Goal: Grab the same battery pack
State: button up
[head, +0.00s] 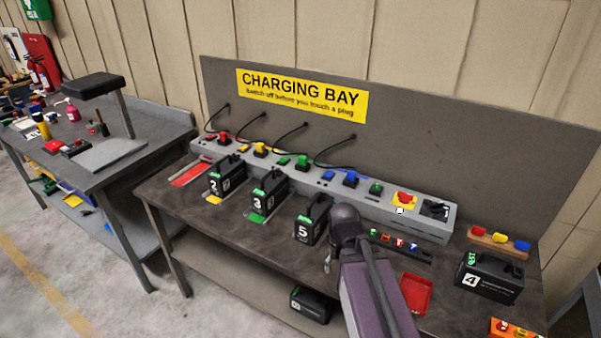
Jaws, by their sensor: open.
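Several black battery packs with handles are in the head view. Pack 2 (225,177), pack 3 (268,193) and pack 5 (311,222) stand in a row on the charging bench (165,196). Pack 4 (487,281) stands at the bench's right end. Another dark pack (312,304) is on the shelf below, its number unclear. Nothing shows which one is "the same" pack. My arm reaches over the bench from the bottom, its dark joint just right of pack 5.
A grey power strip (325,182) with coloured plugs and cables runs behind the packs. A red tray (416,294) and a small rack of coloured pieces (400,244) lie right of my arm. A side table (92,150) stands left. Open floor (90,270) lies in front.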

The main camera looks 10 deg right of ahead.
aim_at(309, 224)
jog(key=u, duration=0.5)
jog(key=k, duration=1.35)
jog(key=u, duration=0.75)
jog(key=i, duration=0.75)
jog(key=z, duration=0.2)
